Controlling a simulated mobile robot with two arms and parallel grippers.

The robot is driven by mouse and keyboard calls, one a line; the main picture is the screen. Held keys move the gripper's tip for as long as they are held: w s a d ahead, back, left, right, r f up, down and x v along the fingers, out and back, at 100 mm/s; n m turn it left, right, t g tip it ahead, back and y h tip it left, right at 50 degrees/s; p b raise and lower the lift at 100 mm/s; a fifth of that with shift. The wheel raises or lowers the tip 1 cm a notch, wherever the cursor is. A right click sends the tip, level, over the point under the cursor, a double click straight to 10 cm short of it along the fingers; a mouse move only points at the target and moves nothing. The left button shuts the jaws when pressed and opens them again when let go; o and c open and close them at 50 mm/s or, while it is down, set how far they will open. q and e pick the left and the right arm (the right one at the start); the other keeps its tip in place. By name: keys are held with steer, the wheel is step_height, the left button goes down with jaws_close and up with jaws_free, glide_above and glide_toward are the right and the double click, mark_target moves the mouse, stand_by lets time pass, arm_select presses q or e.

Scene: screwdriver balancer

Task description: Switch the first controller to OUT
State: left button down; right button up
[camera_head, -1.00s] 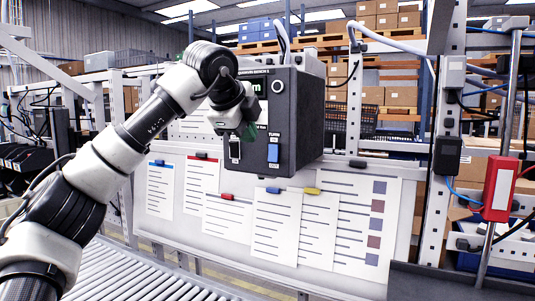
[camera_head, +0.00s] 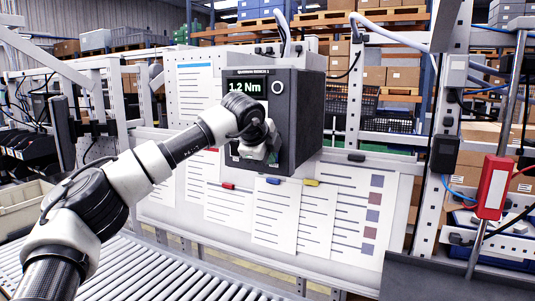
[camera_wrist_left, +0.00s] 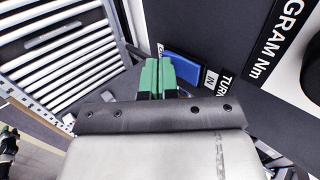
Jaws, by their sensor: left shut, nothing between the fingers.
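The controller (camera_head: 302,120) is a dark box with a lit "1.2 Nm" display (camera_head: 246,86). Its blue switch (camera_wrist_left: 183,67) shows in the left wrist view, with an "IN" label (camera_wrist_left: 211,78) at one end and a partly hidden label at the other. My left gripper (camera_head: 262,152) is in front of the box's lower face and hides the switch in the head view. Its green fingertips (camera_wrist_left: 159,74) are shut and empty, overlapping the switch's end away from "IN". I cannot tell if they touch it. A small dark shape with green (camera_wrist_left: 8,145) may be my right gripper.
Paper sheets (camera_head: 276,218) hang on a white board (camera_head: 398,215) below the box. A roller conveyor (camera_head: 165,270) runs along the lower left. A red device (camera_head: 493,187) hangs on a pole at the right.

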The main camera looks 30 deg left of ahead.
arm_select(q)
steer(key=shift+w+f+b, duration=0.1)
steer(key=shift+f+b, duration=0.3)
steer(key=shift+b, duration=0.65)
steer(key=shift+w+r+t, duration=0.1)
steer(key=shift+r+t, duration=0.2)
steer(key=shift+r, duration=0.1)
steer(key=shift+r+p, duration=0.3)
steer(key=shift+r, duration=0.55)
steer(key=shift+f, duration=0.1)
